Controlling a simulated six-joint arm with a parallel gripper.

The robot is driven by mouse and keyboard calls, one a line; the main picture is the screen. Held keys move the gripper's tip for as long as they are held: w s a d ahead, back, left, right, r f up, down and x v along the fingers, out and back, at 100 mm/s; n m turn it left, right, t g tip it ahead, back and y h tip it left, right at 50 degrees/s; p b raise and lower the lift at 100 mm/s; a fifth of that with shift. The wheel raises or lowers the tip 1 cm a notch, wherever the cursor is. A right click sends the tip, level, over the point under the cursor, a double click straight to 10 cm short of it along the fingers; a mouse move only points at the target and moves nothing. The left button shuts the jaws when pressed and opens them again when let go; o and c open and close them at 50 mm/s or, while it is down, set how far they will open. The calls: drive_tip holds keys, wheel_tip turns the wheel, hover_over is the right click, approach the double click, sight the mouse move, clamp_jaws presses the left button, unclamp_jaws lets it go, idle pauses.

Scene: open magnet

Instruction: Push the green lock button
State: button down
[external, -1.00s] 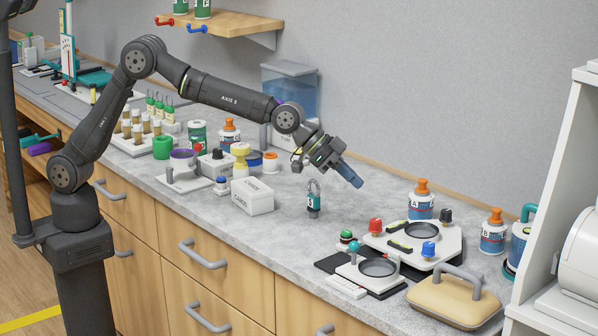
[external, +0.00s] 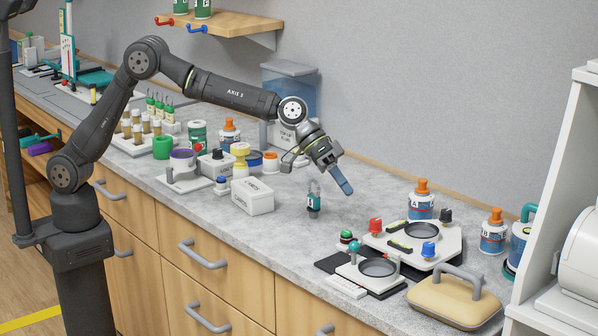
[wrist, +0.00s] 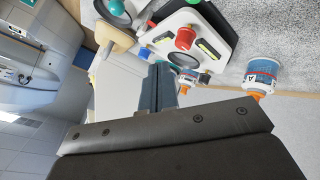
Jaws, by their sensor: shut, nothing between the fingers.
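A small green-topped button (external: 346,235) sits on the counter, at the left end of the dark mat by the white plate device. A teal ball knob (external: 354,246) stands just in front of it on that device. My gripper (external: 346,187) has blue fingers closed together, with nothing between them. It hangs above the counter, behind the green button and well clear of it, pointing down and right. In the wrist view the shut fingers (wrist: 158,88) point toward the devices. A bit of green shows at the top edge there, but I cannot tell whether it is the button.
A white panel (external: 447,252) carries red, black and blue knobs. Orange-capped bottles (external: 421,205) stand at the back right. A tan block with a handle (external: 440,303) lies in front. Bare counter lies below my gripper.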

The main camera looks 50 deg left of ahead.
drive_tip(key=shift+f, duration=3.95)
drive_tip(key=shift+f, duration=0.15)
drive_tip(key=shift+f, duration=0.25)
drive_tip(key=shift+f, duration=0.45)
drive_tip(key=shift+r, duration=0.85)
drive_tip(key=shift+r, duration=2.55)
